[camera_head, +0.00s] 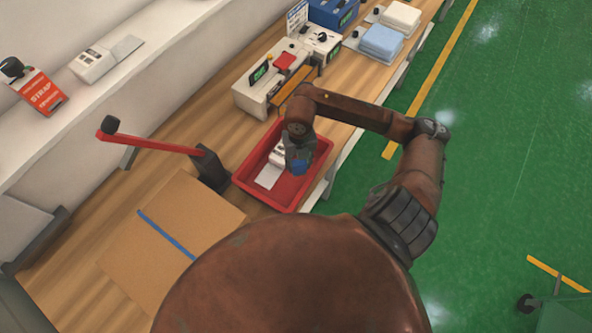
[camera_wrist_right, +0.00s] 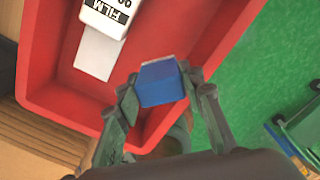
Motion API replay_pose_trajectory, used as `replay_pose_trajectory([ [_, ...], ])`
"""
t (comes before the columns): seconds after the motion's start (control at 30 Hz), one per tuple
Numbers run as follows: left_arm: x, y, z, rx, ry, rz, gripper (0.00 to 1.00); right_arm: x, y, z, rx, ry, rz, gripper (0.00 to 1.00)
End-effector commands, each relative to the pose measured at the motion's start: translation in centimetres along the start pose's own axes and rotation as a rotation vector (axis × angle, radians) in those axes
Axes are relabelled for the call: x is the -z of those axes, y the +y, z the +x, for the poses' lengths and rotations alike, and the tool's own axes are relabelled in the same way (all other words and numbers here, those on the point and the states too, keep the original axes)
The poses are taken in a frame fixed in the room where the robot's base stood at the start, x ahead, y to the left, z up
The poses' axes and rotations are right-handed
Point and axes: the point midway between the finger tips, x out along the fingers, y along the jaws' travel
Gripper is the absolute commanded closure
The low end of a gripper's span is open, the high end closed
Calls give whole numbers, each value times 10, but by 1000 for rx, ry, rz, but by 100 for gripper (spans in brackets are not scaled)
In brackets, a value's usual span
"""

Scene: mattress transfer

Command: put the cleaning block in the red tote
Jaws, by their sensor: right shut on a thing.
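The cleaning block (camera_wrist_right: 160,83) is blue and held between the fingertips of my right gripper (camera_wrist_right: 160,88). In the head view the block (camera_head: 299,167) shows as a small blue patch below my right gripper (camera_head: 299,150). The red tote (camera_wrist_right: 50,60) lies beneath the gripper; in the head view its rim (camera_head: 262,204) shows around the gripper. The block appears over the tote's near right part. I cannot tell whether it touches the tote floor. My left gripper is not in view.
A white item marked FILM (camera_wrist_right: 108,14) and a white sheet (camera_wrist_right: 98,55) lie in the tote. A red-armed device (camera_head: 165,145) stands left of the tote, near a cardboard sheet (camera_head: 170,235). White machines (camera_head: 258,88) stand behind. Green floor lies to the right.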

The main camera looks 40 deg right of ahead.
Motion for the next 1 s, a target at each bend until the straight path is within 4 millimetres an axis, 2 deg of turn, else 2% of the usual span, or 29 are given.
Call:
replay_pose_trajectory([
  [0.4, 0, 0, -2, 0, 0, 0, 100, 0, 0, 52, -1, 1, -2, 90],
  [0.83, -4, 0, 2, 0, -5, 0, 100, 0, 0, 60, 0, -1, -3, 90],
  [0.87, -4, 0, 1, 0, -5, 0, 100, 0, 0, 59, 0, -1, -3, 62],
  [0.93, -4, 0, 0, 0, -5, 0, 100, 0, 0, 58, 0, -1, -3, 58],
  [1.0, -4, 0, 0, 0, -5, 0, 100, 0, 0, 58, 0, -1, -3, 57],
])
